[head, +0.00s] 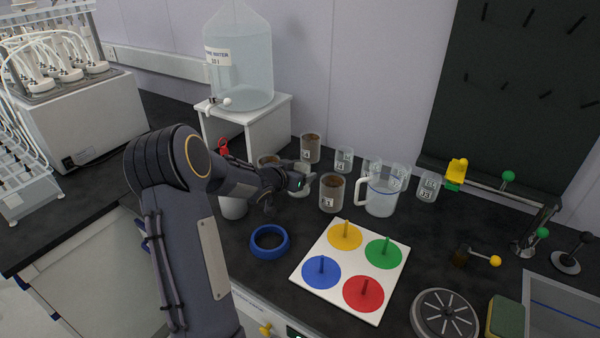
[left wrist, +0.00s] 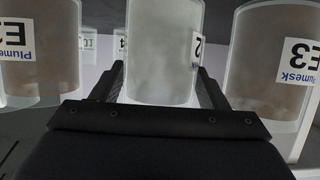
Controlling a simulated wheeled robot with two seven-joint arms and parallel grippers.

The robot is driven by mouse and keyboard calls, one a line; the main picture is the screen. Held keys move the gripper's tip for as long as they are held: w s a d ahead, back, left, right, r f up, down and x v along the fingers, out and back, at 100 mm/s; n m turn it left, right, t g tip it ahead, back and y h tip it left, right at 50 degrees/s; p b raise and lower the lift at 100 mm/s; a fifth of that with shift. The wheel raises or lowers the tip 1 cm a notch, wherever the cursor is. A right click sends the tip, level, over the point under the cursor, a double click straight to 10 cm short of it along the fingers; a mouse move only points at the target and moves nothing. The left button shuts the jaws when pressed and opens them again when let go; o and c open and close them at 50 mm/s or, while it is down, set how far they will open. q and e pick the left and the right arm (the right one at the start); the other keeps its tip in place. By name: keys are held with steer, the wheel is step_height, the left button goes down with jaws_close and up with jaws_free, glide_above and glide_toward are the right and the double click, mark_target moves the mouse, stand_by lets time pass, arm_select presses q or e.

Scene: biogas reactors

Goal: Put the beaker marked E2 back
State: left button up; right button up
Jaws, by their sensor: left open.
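My left gripper (head: 303,184) reaches in among the beakers on the dark bench and is open. In the left wrist view its fingers (left wrist: 162,85) stand either side of a pale, cloudy beaker (left wrist: 162,45); contact cannot be told. Only the edge of that beaker's label shows. In the head view this pale beaker (head: 300,181) is partly hidden by the gripper. The brown-filled beaker marked E3 (head: 331,195) stands just right of it and also shows in the wrist view (left wrist: 265,75). Another brown beaker (left wrist: 35,65) has a label starting with E, its second character unclear. My right gripper is not in view.
A brown-filled beaker (head: 311,147) and several clear beakers stand behind. A jug (head: 381,198) is right of E3. A blue ring (head: 269,240) and a white board (head: 375,255) with coloured discs lie in front. A water bottle (head: 240,65) stands on a white stand.

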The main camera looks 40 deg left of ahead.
arm_select(q)
steer(key=s+d+r+n+y+p, duration=0.1)
steer(key=s+d+r, duration=0.2)
steer(key=s+r, duration=0.6)
steer(key=s+d+f+g+h, duration=0.2)
steer(key=s+d+g+h, duration=0.4)
steer(key=s+d, duration=1.9)
steer(key=shift+s+d+f+m+g, duration=0.2)
steer(key=shift+d+m+g, duration=0.15)
steer(key=shift+g, duration=0.55)
